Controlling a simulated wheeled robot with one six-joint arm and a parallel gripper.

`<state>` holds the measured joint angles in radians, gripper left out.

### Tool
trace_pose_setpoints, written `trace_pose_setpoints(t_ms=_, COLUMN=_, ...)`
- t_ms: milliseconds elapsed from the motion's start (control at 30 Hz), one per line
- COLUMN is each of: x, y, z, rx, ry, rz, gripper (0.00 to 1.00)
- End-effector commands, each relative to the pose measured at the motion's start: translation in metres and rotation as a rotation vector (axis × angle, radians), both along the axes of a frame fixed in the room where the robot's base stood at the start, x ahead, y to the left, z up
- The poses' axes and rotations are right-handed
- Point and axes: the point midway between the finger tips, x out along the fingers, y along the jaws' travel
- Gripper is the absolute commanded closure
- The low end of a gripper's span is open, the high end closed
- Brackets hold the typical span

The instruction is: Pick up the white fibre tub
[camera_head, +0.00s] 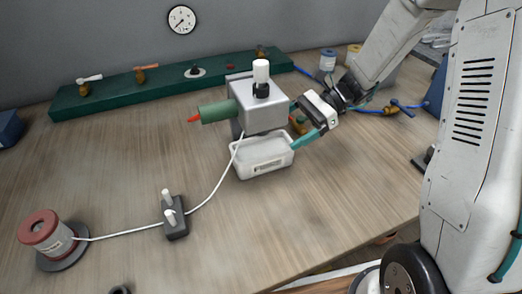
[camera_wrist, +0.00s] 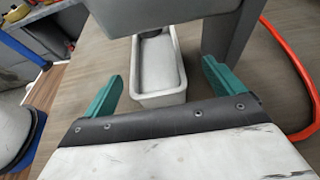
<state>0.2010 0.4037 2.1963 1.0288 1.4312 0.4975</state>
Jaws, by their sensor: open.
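The white fibre tub (camera_head: 262,168) is an open rectangular container. It stands on the wooden table under and in front of the grey spray machine (camera_head: 262,108). Its inside looks pale grey, and a label is on its front wall. My gripper (camera_head: 297,124) is at the tub's right end, open, with teal fingers spread. In the wrist view the tub (camera_wrist: 158,99) lies ahead, between the lines of the two fingers (camera_wrist: 160,78), with a gap on each side. I see no contact with it. The machine's body covers part of the tub's far side.
The machine has a green cylinder (camera_head: 217,111) with a red tip. White cord runs from a red spool (camera_head: 45,232) through a dark guide block (camera_head: 175,218) to the machine. A green rack (camera_head: 165,83) stands behind. An orange-red tube (camera_wrist: 297,70) curves at right in the wrist view.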

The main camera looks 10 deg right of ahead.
Motion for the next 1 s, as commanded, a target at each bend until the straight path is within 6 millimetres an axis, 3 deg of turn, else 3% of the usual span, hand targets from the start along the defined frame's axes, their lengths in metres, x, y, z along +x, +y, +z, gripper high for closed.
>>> trace_pose_setpoints(t_ms=333, x=-0.010, y=0.024, z=-0.012, rx=0.001, ry=0.002, rz=-0.009, gripper=0.06)
trace_pose_setpoints(t_ms=600, x=-0.021, y=0.059, z=-0.026, rx=0.000, ry=0.003, rz=-0.007, gripper=0.06)
trace_pose_setpoints(t_ms=833, x=-0.022, y=0.061, z=-0.026, rx=0.000, ry=0.000, rz=-0.007, gripper=0.06)
trace_pose_setpoints(t_ms=1000, x=-0.022, y=0.061, z=-0.026, rx=0.000, ry=0.000, rz=-0.007, gripper=0.54)
